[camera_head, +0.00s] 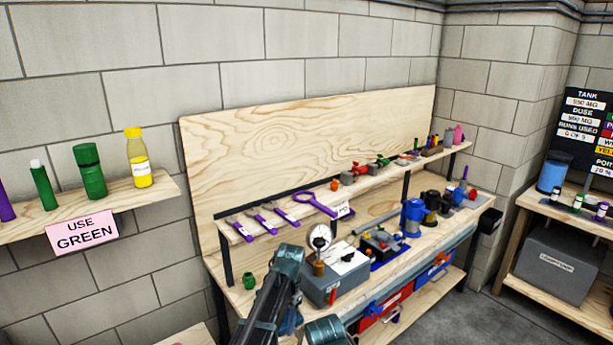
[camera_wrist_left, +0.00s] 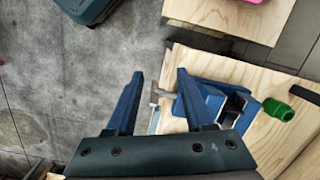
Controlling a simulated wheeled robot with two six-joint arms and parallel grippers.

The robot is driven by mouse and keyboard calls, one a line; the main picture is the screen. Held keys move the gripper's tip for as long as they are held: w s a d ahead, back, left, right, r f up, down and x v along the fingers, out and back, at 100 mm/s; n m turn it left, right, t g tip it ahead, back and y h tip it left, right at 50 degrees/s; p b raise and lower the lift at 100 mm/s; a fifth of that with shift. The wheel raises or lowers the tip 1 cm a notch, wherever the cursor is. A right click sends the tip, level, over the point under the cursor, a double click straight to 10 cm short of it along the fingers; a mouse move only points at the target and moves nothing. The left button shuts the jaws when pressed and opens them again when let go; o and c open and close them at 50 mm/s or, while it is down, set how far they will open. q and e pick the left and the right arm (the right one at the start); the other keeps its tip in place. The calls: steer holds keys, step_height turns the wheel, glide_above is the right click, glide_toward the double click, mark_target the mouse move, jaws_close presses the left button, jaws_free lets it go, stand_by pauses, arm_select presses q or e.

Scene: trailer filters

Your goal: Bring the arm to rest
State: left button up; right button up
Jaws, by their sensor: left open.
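My left arm (camera_head: 268,300) comes up from the bottom edge in the head view, in front of the workbench. My left gripper (camera_wrist_left: 160,75) shows in the left wrist view with its two blue fingers apart and nothing between them. It is over the bench's edge, with grey floor under its left side. A blue vise-like block (camera_wrist_left: 228,103) is just right of the fingers; I cannot tell whether they touch. My right gripper is not in view.
A green fitting (camera_wrist_left: 279,110) lies on the wooden bench top, also in the head view (camera_head: 249,281). A grey gauge box (camera_head: 335,277) stands beside the arm. Bottles stand on the left shelf (camera_head: 120,204). Floor (camera_head: 490,320) is clear at right.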

arm_select(q)
steer(key=s+a+n+t+h, duration=0.1)
steer(key=s+a+n, duration=0.35)
steer(key=s, duration=0.35)
steer(key=s+a+n+t, duration=0.1)
steer(key=s+a+n, duration=0.2)
steer(key=s+a, duration=0.4)
steer(key=s+d+m, duration=0.2)
steer(key=s+d, duration=0.1)
steer(key=d, duration=0.3)
steer(key=s+d+m+g, duration=0.1)
steer(key=s+d+m, duration=0.1)
steer(key=d, duration=0.4)
steer(key=shift+s+y, duration=0.4)
steer(key=shift+s, duration=0.4)
